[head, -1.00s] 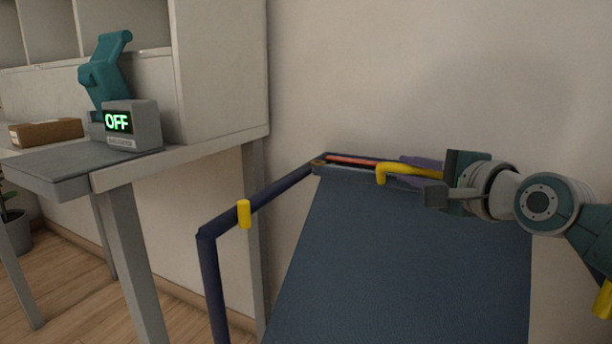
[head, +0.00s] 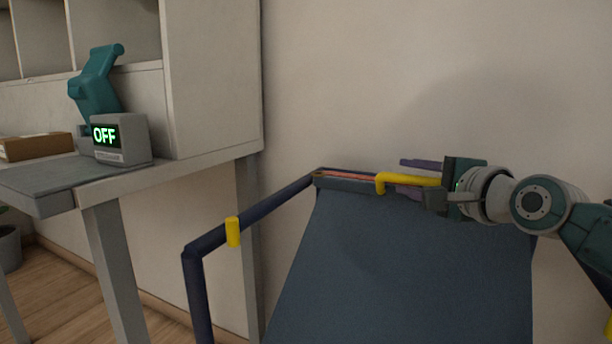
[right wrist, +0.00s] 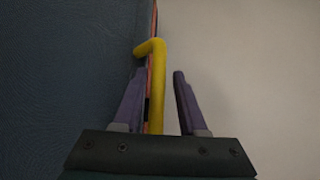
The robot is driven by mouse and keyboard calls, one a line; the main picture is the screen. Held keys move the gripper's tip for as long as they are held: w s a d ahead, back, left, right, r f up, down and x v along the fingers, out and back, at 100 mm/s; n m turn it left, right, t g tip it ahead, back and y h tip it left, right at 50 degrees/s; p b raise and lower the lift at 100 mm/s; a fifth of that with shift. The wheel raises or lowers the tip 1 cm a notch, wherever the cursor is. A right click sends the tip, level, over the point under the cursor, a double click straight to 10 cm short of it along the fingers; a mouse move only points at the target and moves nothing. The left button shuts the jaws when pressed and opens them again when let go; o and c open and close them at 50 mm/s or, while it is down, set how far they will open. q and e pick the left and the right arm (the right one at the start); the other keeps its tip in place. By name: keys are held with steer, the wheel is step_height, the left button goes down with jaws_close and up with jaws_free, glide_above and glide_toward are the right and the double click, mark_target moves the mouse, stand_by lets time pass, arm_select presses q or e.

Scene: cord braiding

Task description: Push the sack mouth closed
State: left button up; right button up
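The dark blue sack (head: 400,260) hangs in front of the wall. Its narrow mouth (head: 345,179) runs along the top, with an orange-red strip inside showing as a thin slit. A yellow bent handle (head: 381,183) lies along the mouth's right part; it also shows in the right wrist view (right wrist: 157,80). My right gripper (head: 405,178) comes from the right with purple fingers apart, one on each side of the handle. In the right wrist view the fingers (right wrist: 158,85) are spread, with a clear gap on the right. Contact on the left is unclear. My left gripper is out of view.
A dark blue tube frame (head: 275,209) with a yellow grip (head: 233,231) stands left of the sack. A grey desk (head: 130,180) at left bears a teal device on a base showing OFF (head: 121,138) and a brown box (head: 35,146). The wall is close behind.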

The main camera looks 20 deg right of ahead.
steer(key=shift+s+f, duration=0.1)
steer(key=shift+f, duration=0.05)
steer(key=shift+s+a+p, duration=0.1)
steer(key=shift+p, duration=0.2)
steer(key=s+r+p, duration=0.1)
steer(key=s+p, duration=0.3)
steer(key=s, duration=0.5)
steer(key=shift+s+a+r, duration=0.25)
steer(key=shift+r, duration=0.05)
steer(key=shift+r, duration=0.1)
